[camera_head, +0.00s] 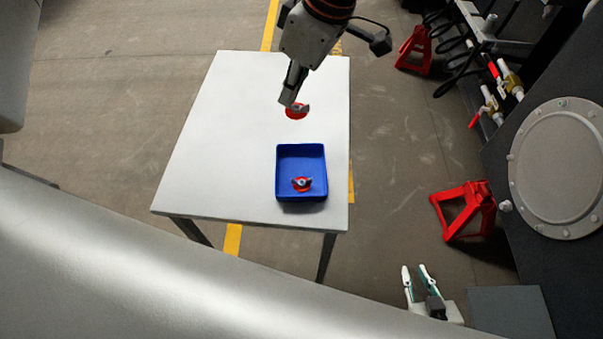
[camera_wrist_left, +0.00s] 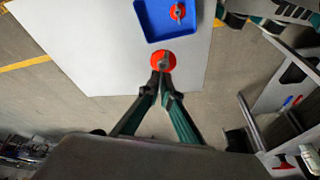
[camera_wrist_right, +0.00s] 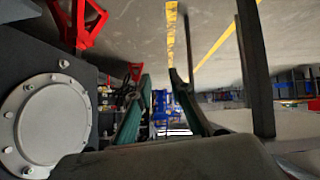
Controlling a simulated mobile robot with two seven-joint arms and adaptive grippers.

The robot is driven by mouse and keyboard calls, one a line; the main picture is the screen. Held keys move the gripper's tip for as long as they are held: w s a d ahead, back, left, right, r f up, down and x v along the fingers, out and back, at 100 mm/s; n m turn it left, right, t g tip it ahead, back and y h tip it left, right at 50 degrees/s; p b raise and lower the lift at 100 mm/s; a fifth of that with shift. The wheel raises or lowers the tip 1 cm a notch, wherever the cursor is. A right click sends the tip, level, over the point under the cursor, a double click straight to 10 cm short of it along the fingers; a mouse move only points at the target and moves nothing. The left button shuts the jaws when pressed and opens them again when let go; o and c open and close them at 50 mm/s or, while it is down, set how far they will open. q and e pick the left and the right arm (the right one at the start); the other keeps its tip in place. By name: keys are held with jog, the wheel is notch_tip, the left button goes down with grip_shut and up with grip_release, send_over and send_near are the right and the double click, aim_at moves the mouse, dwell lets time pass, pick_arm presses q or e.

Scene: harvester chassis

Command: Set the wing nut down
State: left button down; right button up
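A grey wing nut on a round red base (camera_head: 298,112) is at the tip of my left gripper (camera_head: 289,99), over the white table. In the left wrist view the red base (camera_wrist_left: 168,58) shows just beyond the fingertips (camera_wrist_left: 161,80), which close together on the nut's near wing. I cannot tell whether the base touches the table. A second wing nut with a red base (camera_head: 302,184) lies in the blue tray (camera_head: 285,152), near its front side. My right gripper (camera_head: 416,272) is open and empty, off the table to the right; its spread fingers (camera_wrist_right: 158,85) show in the right wrist view.
The white table (camera_head: 220,135) has clear room left of the tray. Red stands (camera_head: 465,208) and the dark chassis with a round cover plate (camera_head: 560,160) are at the right. In the right wrist view, the cover plate (camera_wrist_right: 50,125) is left of the right gripper.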

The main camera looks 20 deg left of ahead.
pick_arm(q)
jog(key=shift+n, duration=0.5)
jog(key=f, duration=0.5)
jog(key=f+b, duration=0.1)
jog(key=f, duration=1)
jog(key=shift+s+d+f+b, duration=0.1)
jog(key=shift+d+f+b, duration=0.15)
jog(key=shift+d+b, duration=0.1)
notch_tip(320, 180, down, 4)
jog(key=shift+f, duration=0.1)
jog(key=c, duration=2.7)
grip_release()
jog(key=shift+f, duration=0.1)
jog(key=o, duration=0.4)
